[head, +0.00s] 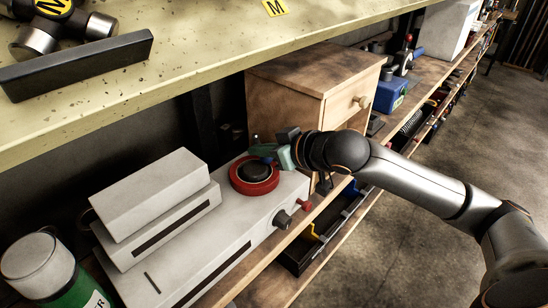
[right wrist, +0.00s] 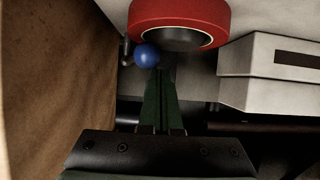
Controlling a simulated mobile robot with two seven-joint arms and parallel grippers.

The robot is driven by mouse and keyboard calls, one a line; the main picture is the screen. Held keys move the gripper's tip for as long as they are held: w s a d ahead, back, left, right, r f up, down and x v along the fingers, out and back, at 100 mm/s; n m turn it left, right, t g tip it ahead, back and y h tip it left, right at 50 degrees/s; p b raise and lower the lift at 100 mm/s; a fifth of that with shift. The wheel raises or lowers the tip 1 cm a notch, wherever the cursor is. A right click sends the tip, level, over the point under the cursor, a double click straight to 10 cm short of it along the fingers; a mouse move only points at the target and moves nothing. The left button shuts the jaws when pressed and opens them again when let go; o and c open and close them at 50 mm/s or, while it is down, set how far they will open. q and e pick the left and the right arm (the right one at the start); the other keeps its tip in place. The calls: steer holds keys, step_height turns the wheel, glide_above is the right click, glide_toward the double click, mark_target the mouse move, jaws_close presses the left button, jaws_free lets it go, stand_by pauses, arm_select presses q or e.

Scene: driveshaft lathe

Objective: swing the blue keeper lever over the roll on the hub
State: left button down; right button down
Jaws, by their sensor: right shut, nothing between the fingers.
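The red roll (head: 253,176) lies around a dark hub on top of the pale machine (head: 215,232); its red rim also shows at the top of the right wrist view (right wrist: 180,28). The lever's blue ball knob (right wrist: 146,56) is beside the roll's edge, on a dark stem at its left; the rest of the lever is hidden. My right gripper (head: 277,158) is at the roll's far right edge. In the right wrist view its green fingers (right wrist: 161,76) are shut and empty, tips close by the ball; contact cannot be told. My left gripper is not in view.
A wooden cabinet (head: 318,85) stands close behind my right gripper. Pale stacked boxes (head: 155,205) rest on the machine left of the roll. A speckled bench top (head: 210,45) overhangs from above. A green and white canister (head: 50,265) stands at the lower left.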

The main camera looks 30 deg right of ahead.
steer(key=shift+a, duration=0.1)
steer(key=shift+w+a+p, duration=0.2)
steer(key=shift+p, duration=0.25)
steer(key=shift+a, duration=0.15)
steer(key=shift+w, duration=0.1)
steer(key=shift+w+a+p, duration=0.2)
steer(key=shift+a+p, duration=0.2)
steer(key=shift+p, duration=0.2)
